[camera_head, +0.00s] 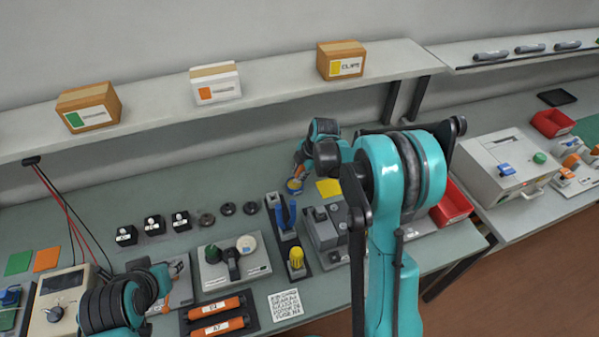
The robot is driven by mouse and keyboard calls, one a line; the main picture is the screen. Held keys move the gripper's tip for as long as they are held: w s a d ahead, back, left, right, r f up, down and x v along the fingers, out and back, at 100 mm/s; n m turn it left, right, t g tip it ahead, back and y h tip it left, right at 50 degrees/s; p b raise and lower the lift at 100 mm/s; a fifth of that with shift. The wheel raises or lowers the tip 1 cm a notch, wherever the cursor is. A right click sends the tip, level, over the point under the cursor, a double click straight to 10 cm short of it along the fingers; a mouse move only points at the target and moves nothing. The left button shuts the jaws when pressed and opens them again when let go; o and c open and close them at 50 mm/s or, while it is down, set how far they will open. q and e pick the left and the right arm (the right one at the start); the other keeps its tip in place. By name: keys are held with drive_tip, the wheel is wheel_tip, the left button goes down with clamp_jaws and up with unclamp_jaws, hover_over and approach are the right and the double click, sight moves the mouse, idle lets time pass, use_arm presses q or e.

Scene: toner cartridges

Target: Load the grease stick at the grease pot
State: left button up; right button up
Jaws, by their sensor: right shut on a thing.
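My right gripper (298,178) hangs above the back of the bench, behind the blue tool. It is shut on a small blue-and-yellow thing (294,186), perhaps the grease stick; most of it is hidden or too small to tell. I cannot tell surely which thing is the grease pot. A round cream-topped piece (247,243) sits on a grey plate (262,268) beside a green knob and a black handle. My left gripper (163,290) is low at the front left, mostly hidden by its own arm, and its jaws are unclear.
A blue two-pronged tool (283,215) and a yellow ribbed knob (296,257) stand in dark holders. Orange cartridges (217,306) lie in front. Black blocks and discs (206,219) line the back. A shelf (150,112) with boxes runs above. A red bin (452,204) stands right.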

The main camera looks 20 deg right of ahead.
drive_tip(key=shift+f+b, duration=0.55)
idle(1.9)
drive_tip(key=shift+r, duration=0.1)
drive_tip(key=shift+r+p, duration=2.25)
drive_tip(key=shift+r, duration=1.15)
